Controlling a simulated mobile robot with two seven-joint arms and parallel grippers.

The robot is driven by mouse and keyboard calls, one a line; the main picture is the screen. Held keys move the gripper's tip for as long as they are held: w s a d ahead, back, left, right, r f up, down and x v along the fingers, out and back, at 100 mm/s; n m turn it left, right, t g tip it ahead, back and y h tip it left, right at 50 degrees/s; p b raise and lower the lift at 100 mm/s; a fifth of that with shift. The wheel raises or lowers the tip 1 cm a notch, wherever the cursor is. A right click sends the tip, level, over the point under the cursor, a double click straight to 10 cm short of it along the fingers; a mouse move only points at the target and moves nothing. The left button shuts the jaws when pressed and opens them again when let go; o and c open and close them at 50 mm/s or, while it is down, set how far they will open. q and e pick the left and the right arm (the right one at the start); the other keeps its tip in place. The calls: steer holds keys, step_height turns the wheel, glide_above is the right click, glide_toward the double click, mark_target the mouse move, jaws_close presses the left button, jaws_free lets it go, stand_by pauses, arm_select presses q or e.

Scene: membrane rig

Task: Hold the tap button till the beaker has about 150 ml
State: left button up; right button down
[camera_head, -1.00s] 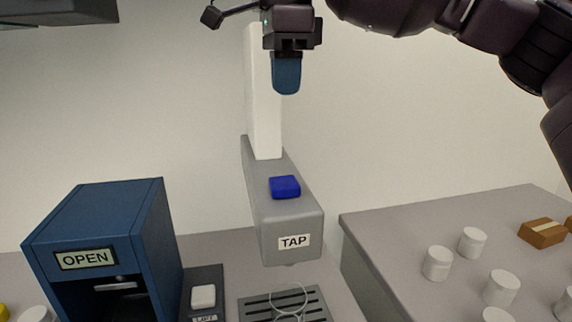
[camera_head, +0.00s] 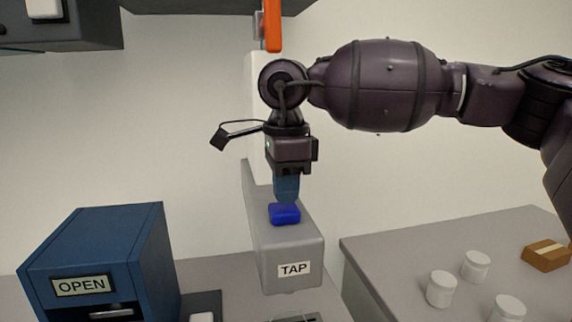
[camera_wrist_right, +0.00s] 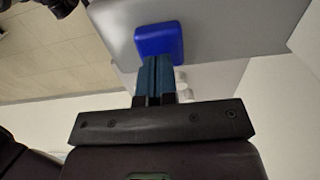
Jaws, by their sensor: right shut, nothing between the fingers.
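The blue tap button (camera_head: 285,214) sits on top of the grey tap housing (camera_head: 291,245), which bears the label TAP. My right gripper (camera_head: 287,200) points straight down with its blue fingers shut and empty, the tips at the button's rear top edge. In the right wrist view the shut fingers (camera_wrist_right: 154,62) reach to the edge of the blue button (camera_wrist_right: 159,41); whether they touch or press it I cannot tell. The beaker is not in the head view now; only a bit of the drip grate (camera_head: 298,318) shows at the bottom edge. My left gripper is not in view.
A blue box labelled OPEN (camera_head: 95,250) stands left of the tap. A grey counter (camera_head: 420,245) at the right holds several white jars (camera_head: 441,289) and a brown box (camera_head: 546,256). An orange piece (camera_head: 272,25) hangs above the tap column.

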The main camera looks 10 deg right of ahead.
steer(key=shift+f, duration=0.45)
